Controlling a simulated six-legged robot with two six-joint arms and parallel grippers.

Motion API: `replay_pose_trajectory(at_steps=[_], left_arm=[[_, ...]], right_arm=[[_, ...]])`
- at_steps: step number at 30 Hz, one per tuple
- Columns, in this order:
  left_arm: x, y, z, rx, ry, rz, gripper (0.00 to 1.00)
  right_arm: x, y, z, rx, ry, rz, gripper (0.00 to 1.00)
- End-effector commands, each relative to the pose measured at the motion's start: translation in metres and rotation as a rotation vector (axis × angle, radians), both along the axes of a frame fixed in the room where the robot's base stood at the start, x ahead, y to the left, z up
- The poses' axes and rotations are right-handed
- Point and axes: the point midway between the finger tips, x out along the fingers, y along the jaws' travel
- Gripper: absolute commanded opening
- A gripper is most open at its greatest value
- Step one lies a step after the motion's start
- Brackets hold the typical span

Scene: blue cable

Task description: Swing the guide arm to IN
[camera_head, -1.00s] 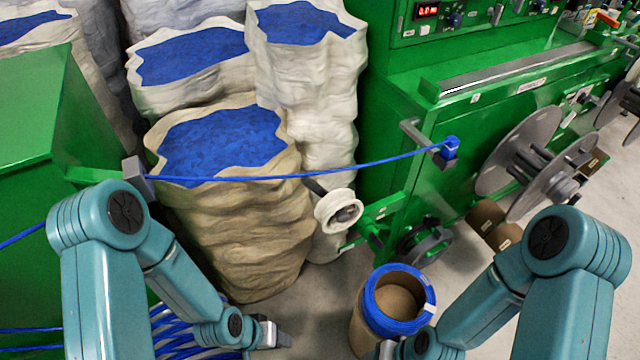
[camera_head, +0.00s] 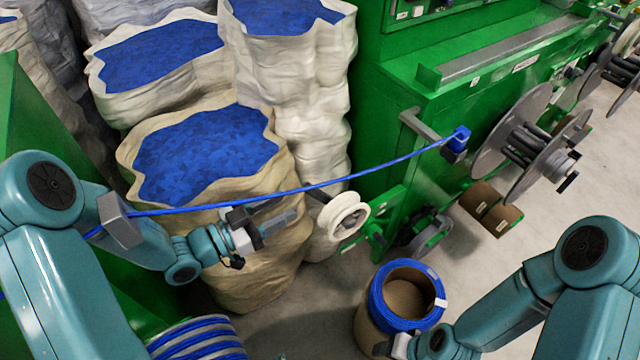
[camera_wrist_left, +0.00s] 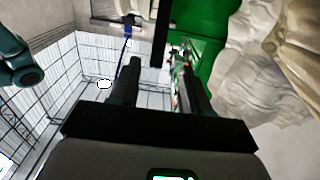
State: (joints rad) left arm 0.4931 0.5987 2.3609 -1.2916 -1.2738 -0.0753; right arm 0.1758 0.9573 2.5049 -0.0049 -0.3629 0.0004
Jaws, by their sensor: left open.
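The guide arm is a short dark arm (camera_head: 318,194) with a white roller (camera_head: 345,216), by the green machine's side. The blue cable (camera_head: 300,189) slopes above it, from a grey block at left to a blue-topped guide on the machine. My left gripper (camera_head: 282,215) is open, just left of the roller and below the cable, in front of the tan sack. The left wrist view shows its two fingers (camera_wrist_left: 160,80) apart, with a dark bar (camera_wrist_left: 160,35) beyond; I cannot tell if this is the guide arm. My right gripper (camera_head: 388,347) is low, by the blue-wound spool; its jaws are unclear.
Sacks of blue granules (camera_head: 205,150) stand behind the left gripper. The green machine (camera_head: 400,130) fills the back right, with grey reels (camera_head: 512,130) on its side. A cardboard spool wound in blue (camera_head: 378,300) stands on the floor. Clear floor (camera_head: 545,200) lies at right.

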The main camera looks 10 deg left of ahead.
Motion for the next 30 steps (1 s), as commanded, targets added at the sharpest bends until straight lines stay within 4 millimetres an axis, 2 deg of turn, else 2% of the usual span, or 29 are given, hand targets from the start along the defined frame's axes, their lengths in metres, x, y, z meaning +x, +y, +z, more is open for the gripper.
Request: replay_pose_trajectory(at_steps=[1, 6, 12, 18, 26, 29, 30], left_arm=[[0.008, -0.011, 0.002, -0.001, 0.0, -0.006, 0.47], [0.035, -0.04, 0.002, -0.001, 0.001, -0.002, 0.47], [0.06, -0.064, 0.001, 0.0, 0.001, -0.001, 0.47], [0.072, -0.074, 0.0, -0.001, 0.002, 0.0, 0.47], [0.074, -0.073, -0.001, 0.0, 0.003, 0.0, 0.47], [0.074, -0.073, -0.001, 0.0, 0.003, 0.0, 0.17], [0.074, -0.073, 0.0, 0.0, 0.003, 0.0, 0.04]], right_arm=[[0.0, 0.0, 0.003, 0.0, 0.0, 0.0, 0.61], [0.0, 0.0, 0.009, 0.0, 0.0, 0.0, 0.61], [0.0, 0.0, 0.014, 0.0, 0.0, 0.0, 0.61], [0.0, 0.0, 0.015, 0.0, 0.0, 0.0, 0.61], [0.0, 0.0, 0.015, 0.0, 0.0, 0.0, 0.61], [0.0, 0.0, 0.015, 0.0, 0.0, 0.0, 0.61], [0.0, 0.0, 0.015, 0.0, 0.0, 0.0, 0.61]])
